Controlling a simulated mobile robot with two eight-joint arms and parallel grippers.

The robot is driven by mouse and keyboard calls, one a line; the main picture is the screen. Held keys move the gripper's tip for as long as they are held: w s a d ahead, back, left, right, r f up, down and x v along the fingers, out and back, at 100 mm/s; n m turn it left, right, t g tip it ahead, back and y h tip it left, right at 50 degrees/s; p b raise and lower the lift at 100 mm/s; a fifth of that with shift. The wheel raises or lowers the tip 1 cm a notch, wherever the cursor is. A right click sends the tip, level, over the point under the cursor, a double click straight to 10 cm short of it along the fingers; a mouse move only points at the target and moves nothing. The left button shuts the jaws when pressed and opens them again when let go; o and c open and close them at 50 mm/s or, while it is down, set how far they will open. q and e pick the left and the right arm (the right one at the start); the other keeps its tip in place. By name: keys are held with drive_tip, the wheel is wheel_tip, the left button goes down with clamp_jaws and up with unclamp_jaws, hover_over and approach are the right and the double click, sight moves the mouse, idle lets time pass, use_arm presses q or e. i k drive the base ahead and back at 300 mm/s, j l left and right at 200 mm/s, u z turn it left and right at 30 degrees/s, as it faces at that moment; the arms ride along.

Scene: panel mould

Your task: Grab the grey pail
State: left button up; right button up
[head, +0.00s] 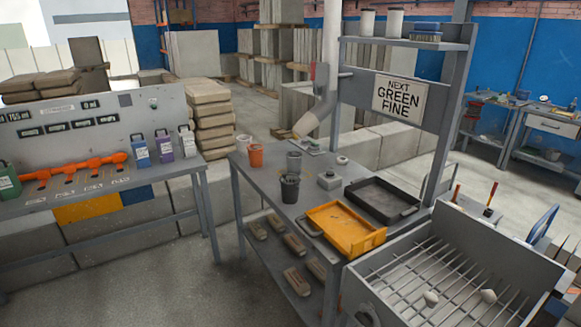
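A mid-grey pail (294,161) stands upright on the grey workbench (268,181), near its back edge. A darker, near-black pail (290,189) stands just in front of it, with something dark showing at its rim. An orange pail (256,156) stands to the left, with a pale pail (243,143) behind it. The front dark pail may hide a little of the mid-grey one's base. Neither of my grippers is in view.
An orange tray (345,226) and a black tray (381,200) lie right of the pails. A small light-grey object (329,180) sits near them. A post with a sign (398,97) rises behind. A slatted metal box (455,268) stands front right. Open floor lies left.

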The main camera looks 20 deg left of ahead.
sight(294, 161)
drive_tip(key=u, duration=0.6)
drive_tip(key=i+j+z, duration=0.1)
drive_tip(key=i+j, duration=1.2)
drive_tip(key=i+j+z, duration=0.15)
drive_tip(key=i, duration=0.2)
drive_tip(key=i+j+z, duration=0.1)
drive_tip(key=i, duration=0.3)
drive_tip(key=i+j+z, duration=0.15)
drive_tip(key=i, duration=0.2)
drive_tip(key=i+l+u, duration=0.1)
drive_tip(key=u, duration=0.15)
drive_tip(key=i+l, duration=0.1)
drive_tip(key=i, duration=0.15)
